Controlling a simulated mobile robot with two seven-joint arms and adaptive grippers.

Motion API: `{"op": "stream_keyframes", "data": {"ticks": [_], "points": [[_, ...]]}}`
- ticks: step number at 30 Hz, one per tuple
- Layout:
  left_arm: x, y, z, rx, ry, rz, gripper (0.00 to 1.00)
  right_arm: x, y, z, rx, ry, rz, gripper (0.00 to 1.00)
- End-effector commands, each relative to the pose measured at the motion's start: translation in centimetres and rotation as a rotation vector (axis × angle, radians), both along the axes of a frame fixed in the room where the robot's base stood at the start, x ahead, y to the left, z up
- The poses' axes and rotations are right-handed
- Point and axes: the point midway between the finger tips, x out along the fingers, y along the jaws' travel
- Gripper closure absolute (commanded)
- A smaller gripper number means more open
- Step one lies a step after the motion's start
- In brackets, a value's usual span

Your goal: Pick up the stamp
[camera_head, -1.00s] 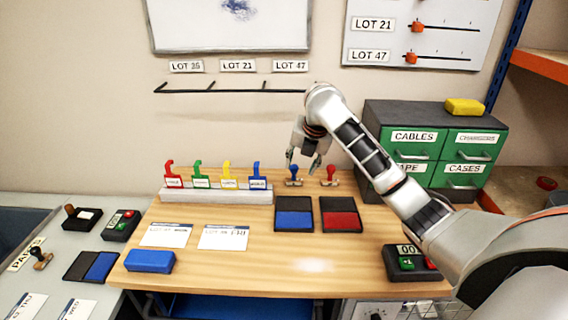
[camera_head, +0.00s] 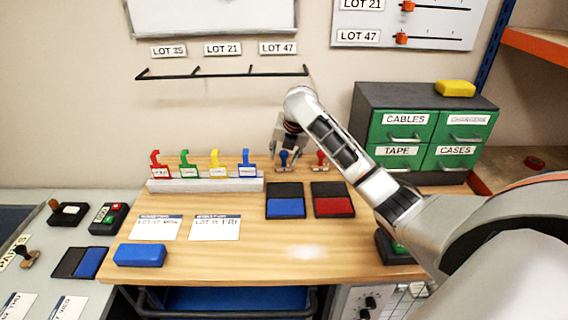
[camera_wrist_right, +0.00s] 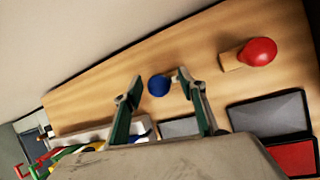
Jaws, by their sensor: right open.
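A stamp with a blue knob (camera_head: 284,161) stands on the wooden table behind the blue ink pad. A stamp with a red knob (camera_head: 320,161) stands to its right. My right gripper (camera_head: 285,153) is open and low over the blue stamp. In the right wrist view, the blue knob (camera_wrist_right: 157,87) shows between the open fingertips (camera_wrist_right: 160,84), and I cannot tell whether either finger touches it. The red stamp (camera_wrist_right: 256,53) is apart from the fingers there. My left gripper is not in view.
Blue (camera_head: 285,208) and red (camera_head: 333,206) ink pads lie in front of the stamps. A pale rack (camera_head: 205,186) with several coloured tags stands to the left. Green drawers (camera_head: 400,127) stand at the right. The table's front middle is clear.

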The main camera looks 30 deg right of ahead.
Motion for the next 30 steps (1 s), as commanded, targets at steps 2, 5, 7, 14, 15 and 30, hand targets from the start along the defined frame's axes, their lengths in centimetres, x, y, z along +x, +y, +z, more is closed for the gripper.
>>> {"op": "stream_keyframes", "data": {"ticks": [2,5,7,14,15,30], "points": [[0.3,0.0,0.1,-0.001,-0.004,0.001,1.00,0.0,0.0,0.0,0.000,0.000,0.000,0.59],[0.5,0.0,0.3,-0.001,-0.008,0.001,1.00,0.0,0.0,0.0,0.000,0.000,0.000,0.59],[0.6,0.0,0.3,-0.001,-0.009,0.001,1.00,0.0,0.0,0.0,0.000,0.000,0.000,0.72],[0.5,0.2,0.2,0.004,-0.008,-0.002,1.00,0.0,0.0,0.0,0.000,0.000,0.000,1.00],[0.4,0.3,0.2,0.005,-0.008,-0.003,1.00,0.0,0.0,-0.1,0.000,0.000,0.000,1.00],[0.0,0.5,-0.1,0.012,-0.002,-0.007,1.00,-0.3,0.1,2.8,-0.002,-0.004,-0.001,1.00]]}}
